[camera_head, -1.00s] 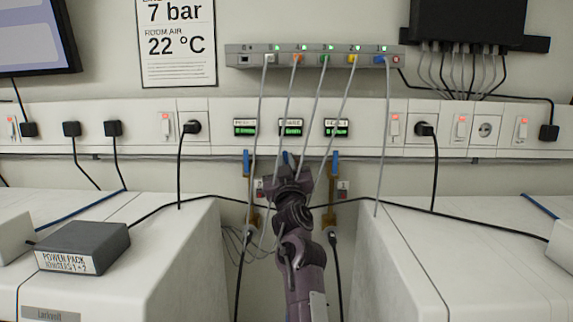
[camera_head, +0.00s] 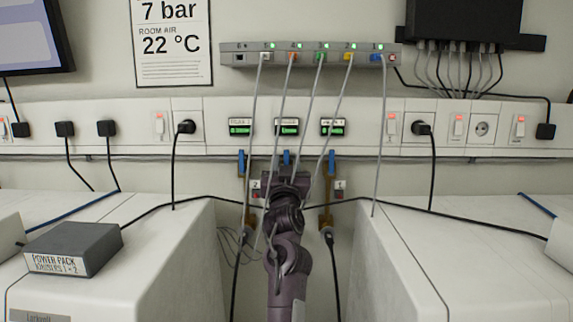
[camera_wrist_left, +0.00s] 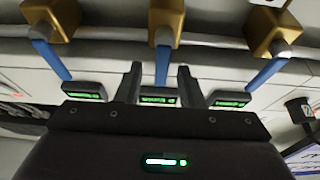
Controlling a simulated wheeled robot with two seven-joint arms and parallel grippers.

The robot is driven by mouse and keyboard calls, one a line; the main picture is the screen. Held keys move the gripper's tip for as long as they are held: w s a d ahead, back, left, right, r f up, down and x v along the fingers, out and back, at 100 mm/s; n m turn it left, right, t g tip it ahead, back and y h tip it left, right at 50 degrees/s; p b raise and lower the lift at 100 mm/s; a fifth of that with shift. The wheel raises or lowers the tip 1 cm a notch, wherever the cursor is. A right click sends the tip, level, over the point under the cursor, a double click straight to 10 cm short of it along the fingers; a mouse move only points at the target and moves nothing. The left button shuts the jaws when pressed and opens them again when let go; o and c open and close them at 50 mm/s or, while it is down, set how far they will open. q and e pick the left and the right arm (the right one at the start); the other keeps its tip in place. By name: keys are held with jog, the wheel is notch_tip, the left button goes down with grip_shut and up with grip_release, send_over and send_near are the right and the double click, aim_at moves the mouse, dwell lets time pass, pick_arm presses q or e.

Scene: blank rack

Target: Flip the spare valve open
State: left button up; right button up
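Three valves with brass bodies and blue lever handles hang below the wall trunking, each under a small green-lit display. The display lettering is too blurred to tell which is spare. In the head view the middle blue handle (camera_head: 286,157) shows just above my left gripper (camera_head: 287,174), which hides that valve's body. In the left wrist view the middle handle (camera_wrist_left: 162,65) appears between the two spread fingers of my left gripper (camera_wrist_left: 158,84), with gaps on both sides. All three handles point toward their displays. My right gripper is out of view.
The left valve handle (camera_head: 241,162) and right valve handle (camera_head: 331,162) stand close on either side. Thin grey cables (camera_head: 312,110) hang from the port strip (camera_head: 235,47) across this area. White cabinets (camera_head: 170,240) flank the gap my arm reaches through.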

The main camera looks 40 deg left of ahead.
pick_arm(q)
jog(key=shift+s+d+r, duration=0.1)
jog(key=b+v, duration=0.4)
jog(key=v, duration=0.3)
jog(key=shift+s+d+f, duration=0.15)
jog(key=shift+s+f, duration=0.1)
dwell(0.4)
